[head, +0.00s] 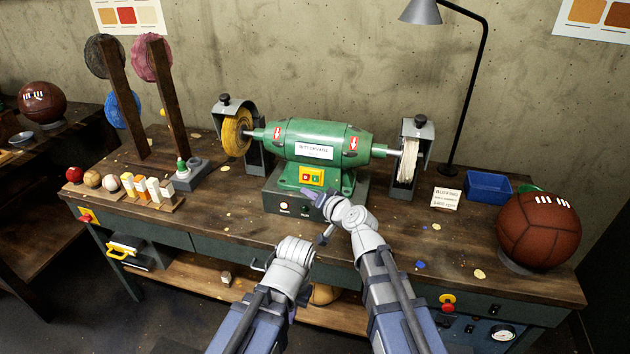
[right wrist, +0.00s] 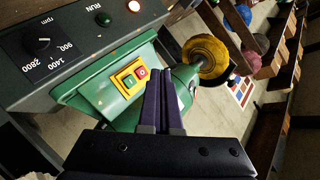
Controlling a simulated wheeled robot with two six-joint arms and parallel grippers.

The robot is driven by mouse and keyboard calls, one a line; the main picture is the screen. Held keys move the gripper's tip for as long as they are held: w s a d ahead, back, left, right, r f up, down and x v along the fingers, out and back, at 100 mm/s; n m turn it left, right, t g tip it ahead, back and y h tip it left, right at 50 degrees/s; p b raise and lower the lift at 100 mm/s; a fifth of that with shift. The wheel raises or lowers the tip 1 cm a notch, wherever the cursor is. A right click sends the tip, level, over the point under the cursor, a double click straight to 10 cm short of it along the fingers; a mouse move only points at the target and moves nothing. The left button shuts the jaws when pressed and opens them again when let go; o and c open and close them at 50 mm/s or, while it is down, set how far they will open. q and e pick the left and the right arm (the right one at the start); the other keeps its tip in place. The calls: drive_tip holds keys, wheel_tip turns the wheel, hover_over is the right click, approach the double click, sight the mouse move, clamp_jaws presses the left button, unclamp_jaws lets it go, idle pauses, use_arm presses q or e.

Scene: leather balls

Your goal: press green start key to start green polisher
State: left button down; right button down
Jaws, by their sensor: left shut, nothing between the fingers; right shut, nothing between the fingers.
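The green polisher (head: 315,140) stands on the bench with a yellow wheel on its left and a white wheel on its right. Its yellow switch plate (head: 312,177) carries a red key and a green start key (head: 318,178). In the right wrist view the green key (right wrist: 129,81), marked I, is uncovered beside the red O key (right wrist: 141,73). My right gripper (head: 313,195) is shut and empty in front of the polisher; its fingertips (right wrist: 161,72) show just beside the red key. Contact cannot be told. My left gripper (head: 257,265) is shut and empty, lower, before the bench front.
The base panel shows a lit lamp (right wrist: 134,6), a dark RUN lamp (right wrist: 103,20) and an rpm dial (right wrist: 43,45). A leather ball (head: 538,230) and blue tray (head: 489,187) are on the right. Small balls and blocks (head: 148,188) lie left. A lamp (head: 422,12) stands behind.

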drive_tip(key=w, duration=0.2)
drive_tip(key=w+d+f+b, duration=0.1)
drive_tip(key=w, duration=0.3)
drive_tip(key=shift+w+d+f, duration=0.15)
drive_tip(key=shift+d+f, duration=0.1)
drive_tip(key=shift+d, duration=0.05)
drive_tip(key=shift+w, duration=0.1)
idle(1.7)
drive_tip(key=shift+w+d, duration=0.15)
drive_tip(key=shift+w, duration=0.15)
drive_tip(key=shift+w+d+f+b, duration=0.1)
drive_tip(key=shift+w+f+b, duration=0.05)
drive_tip(key=shift+w+b, duration=0.2)
idle(0.6)
drive_tip(key=shift+s, duration=0.15)
idle(0.3)
drive_tip(key=shift+s+a+r, duration=0.2)
drive_tip(key=shift+s+a, duration=0.05)
drive_tip(key=shift+s, duration=0.4)
drive_tip(key=s, duration=0.1)
drive_tip(key=s+a+p, duration=0.1)
drive_tip(key=s, duration=0.1)
drive_tip(key=s+r, duration=0.1)
drive_tip(key=shift+s+a+p, duration=0.15)
drive_tip(key=shift+s+p, duration=0.15)
drive_tip(key=shift+s, duration=0.1)
